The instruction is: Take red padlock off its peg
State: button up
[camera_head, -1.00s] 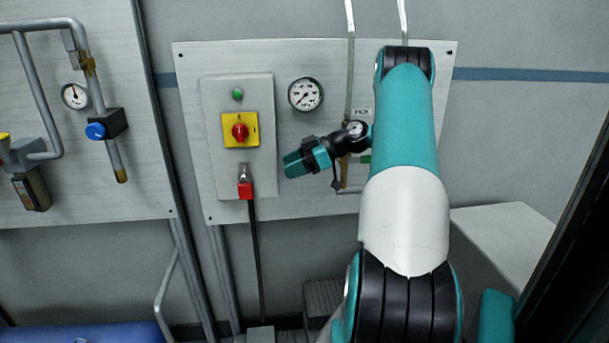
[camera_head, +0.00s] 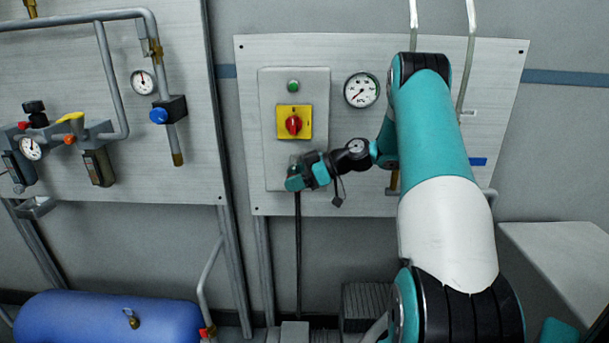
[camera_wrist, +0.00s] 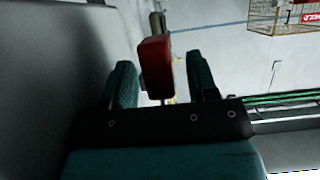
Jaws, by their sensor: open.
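The red padlock (camera_wrist: 155,65) shows in the wrist view between the two teal fingers of my gripper (camera_wrist: 162,78). A grey metal part (camera_wrist: 158,22), perhaps its shackle or peg, shows just above it. The fingers are apart on either side of the padlock, and I see a gap at the right finger; contact at the left cannot be told. In the head view my gripper (camera_head: 294,182) is in front of the lower part of the grey switch box (camera_head: 265,160) and hides the padlock and its peg.
A red rotary switch on a yellow plate (camera_head: 294,122) and a green button (camera_head: 293,86) sit above my gripper. A gauge (camera_head: 361,90) is to the right. A black cable (camera_head: 298,250) hangs below. A wire cage (camera_wrist: 282,14) shows in the wrist view.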

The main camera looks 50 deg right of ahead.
grip_shut()
jog(key=shift+r, duration=0.15)
jog(key=shift+r, duration=0.5)
